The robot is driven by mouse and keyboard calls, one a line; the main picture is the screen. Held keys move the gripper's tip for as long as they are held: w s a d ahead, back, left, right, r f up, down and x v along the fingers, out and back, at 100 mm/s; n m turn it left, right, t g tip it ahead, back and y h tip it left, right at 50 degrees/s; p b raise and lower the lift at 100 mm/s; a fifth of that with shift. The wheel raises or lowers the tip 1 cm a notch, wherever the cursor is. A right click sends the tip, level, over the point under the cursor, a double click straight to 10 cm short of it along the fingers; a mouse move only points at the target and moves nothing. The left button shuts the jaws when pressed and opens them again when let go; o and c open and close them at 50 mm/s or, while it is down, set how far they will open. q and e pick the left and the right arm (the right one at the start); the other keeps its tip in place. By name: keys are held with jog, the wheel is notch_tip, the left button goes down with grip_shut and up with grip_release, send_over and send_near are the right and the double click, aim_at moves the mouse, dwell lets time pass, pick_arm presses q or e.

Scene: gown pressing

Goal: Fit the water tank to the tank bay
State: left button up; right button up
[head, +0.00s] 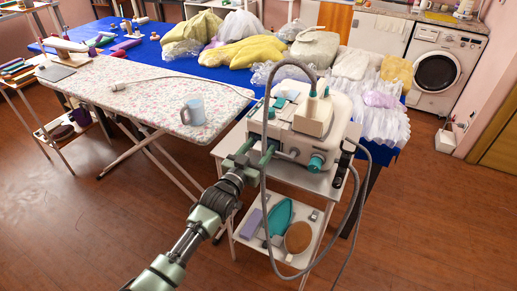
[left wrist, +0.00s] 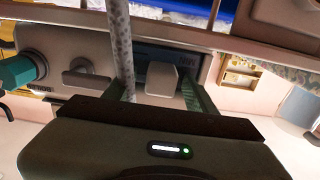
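The pressing station (head: 330,115) is a white and grey machine with teal knobs on a white trolley. A pale grey block (left wrist: 163,80), like a handle, sticks out there. My left gripper (head: 258,152) is at the station's front left. In the left wrist view its green fingers (left wrist: 165,92) stand apart on either side of the block. Contact is unclear. A grey hose crosses the left finger. My right gripper is not in view.
A grey hose (head: 263,205) loops in front of the station and my arm. The lower trolley shelf (head: 247,224) holds several items. Bagged garments (head: 245,52) cover the blue table behind.

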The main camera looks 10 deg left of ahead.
pick_arm(q)
jog(key=v, duration=0.8)
jog(key=shift+w, duration=0.1)
dwell(0.3)
jog(key=s+a+f+g+y, duration=0.1)
jog(key=s+a+f+g, duration=0.3)
jog(key=f, duration=0.8)
jog(key=s+a+f+n+g+y, duration=0.1)
jog(key=s+f+y, duration=0.1)
jog(key=s+f, duration=0.75)
jog(key=s+a+f+g+y, duration=0.1)
jog(key=s+a+f+g, duration=0.15)
jog(key=f, duration=1.15)
jog(key=s+a+f+g, duration=0.1)
jog(key=s+f, duration=0.5)
jog(key=s, duration=0.7)
jog(key=s+a+f+g+y, duration=0.1)
jog(key=s+f+g, duration=0.3)
jog(key=s, duration=0.9)
jog(key=s+a+f+g+y, duration=0.1)
jog(key=s+a+f+g, duration=0.2)
jog(key=s+f, duration=0.5)
jog(key=s, duration=0.4)
jog(key=shift+s+f+n, duration=0.3)
jog(key=shift+s, duration=0.1)
jog(key=shift+a+g, duration=0.1)
jog(key=shift+g, duration=0.15)
